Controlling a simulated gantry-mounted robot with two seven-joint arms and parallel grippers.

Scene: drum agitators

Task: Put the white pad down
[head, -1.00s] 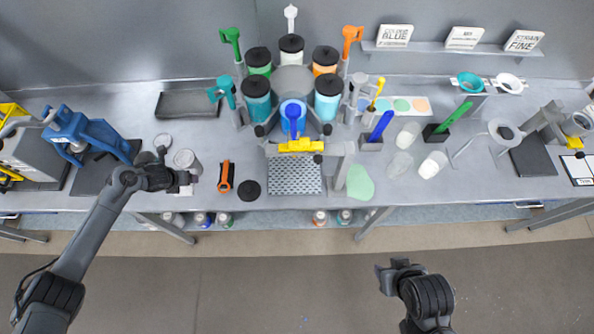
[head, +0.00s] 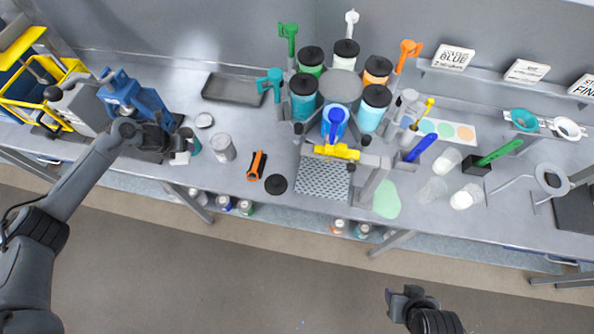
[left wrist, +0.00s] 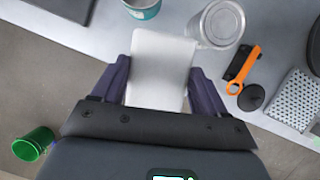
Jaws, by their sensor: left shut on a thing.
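The white pad (left wrist: 160,68) sits between the two fingers of my left gripper (left wrist: 157,88) in the left wrist view, and the gripper is shut on it. In the head view the pad (head: 180,158) shows as a small pale patch at the fingertips of my left gripper (head: 172,150), near the front left part of the bench (head: 240,195). I cannot tell whether the pad touches the bench. My right gripper (head: 398,296) is over the floor, clear of the bench, and its jaw state is unclear.
A teal can (head: 190,141) and a grey tin (head: 222,148) stand close right of my left gripper. A blue machine (head: 130,98) stands behind it. An orange-handled tool (head: 257,165) and black disc (head: 276,184) lie farther right. A dark tray (head: 232,88) lies behind.

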